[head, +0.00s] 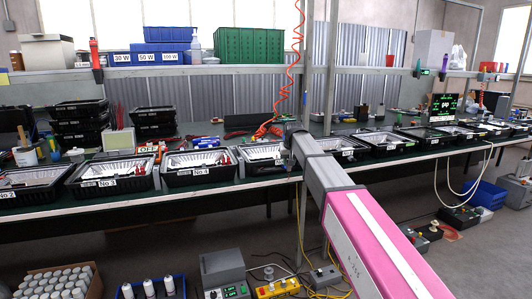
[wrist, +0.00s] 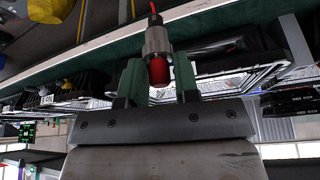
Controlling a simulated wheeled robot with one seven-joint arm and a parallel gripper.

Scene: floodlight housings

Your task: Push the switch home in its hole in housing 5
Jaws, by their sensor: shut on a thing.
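My gripper (wrist: 158,80) shows in the wrist view with two green fingers. In the head view my arm's end reaches the bench beside a black tray with a silvery housing (head: 262,151). By its place in the row this may be housing 5; I cannot read its label. The fingers and switch are hidden there. In the wrist view a housing's bright edge (wrist: 240,78) lies behind and right of the fingers. I see no hole.
More housings in black trays line the bench, such as the No.3 tray (head: 110,184) and the one right of my arm (head: 348,156). A red coiled hose (head: 292,72) hangs close to my arm's end. A metal post (head: 331,70) stands beside it.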

